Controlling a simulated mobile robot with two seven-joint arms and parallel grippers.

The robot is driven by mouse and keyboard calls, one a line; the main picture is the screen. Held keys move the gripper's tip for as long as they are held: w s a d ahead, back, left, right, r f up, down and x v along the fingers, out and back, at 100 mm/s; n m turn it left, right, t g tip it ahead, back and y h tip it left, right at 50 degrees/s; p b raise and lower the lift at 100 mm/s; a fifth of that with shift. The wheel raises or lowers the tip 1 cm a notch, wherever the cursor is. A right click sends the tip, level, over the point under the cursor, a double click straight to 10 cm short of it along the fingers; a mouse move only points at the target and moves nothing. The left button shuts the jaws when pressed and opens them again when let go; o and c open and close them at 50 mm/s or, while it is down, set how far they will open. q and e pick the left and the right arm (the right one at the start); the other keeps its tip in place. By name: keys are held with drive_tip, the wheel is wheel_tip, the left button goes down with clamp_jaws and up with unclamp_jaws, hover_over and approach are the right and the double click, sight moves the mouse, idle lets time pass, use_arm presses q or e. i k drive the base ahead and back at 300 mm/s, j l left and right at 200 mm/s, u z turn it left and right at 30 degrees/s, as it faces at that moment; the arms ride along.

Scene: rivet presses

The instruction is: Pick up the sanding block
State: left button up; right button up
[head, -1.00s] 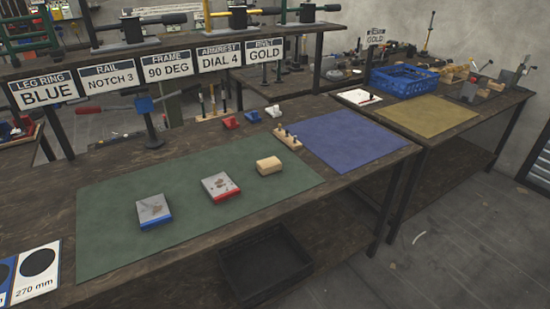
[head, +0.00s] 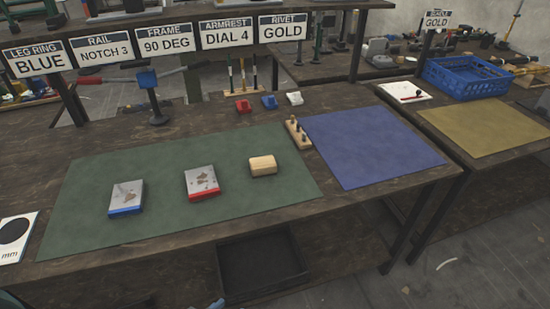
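A tan block with rounded edges (head: 262,165), which looks like the sanding block, lies on the right part of the green mat (head: 150,232) on the workbench. Nothing touches it. To its left on the mat are a grey-topped box with a red front edge (head: 201,182) and a grey-topped box with a blue front edge (head: 126,197).
A small wooden rack with pegs (head: 298,133) stands between the green mat and the blue mat (head: 370,145). Red, blue and white small parts lie behind. A signed shelf spans the back. A black bin (head: 262,262) sits below the bench front. The blue mat is clear.

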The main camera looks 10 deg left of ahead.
sight(266, 166)
drive_tip(key=i+l+u, duration=0.1)
drive_tip(key=l, duration=0.25)
drive_tip(key=i+l, duration=0.25)
drive_tip(key=l, duration=0.15)
drive_tip(key=i+l+u, duration=0.15)
drive_tip(key=l, duration=0.2)
drive_tip(key=i+l, duration=0.2)
drive_tip(key=l, duration=0.2)
drive_tip(key=j+u, duration=0.05)
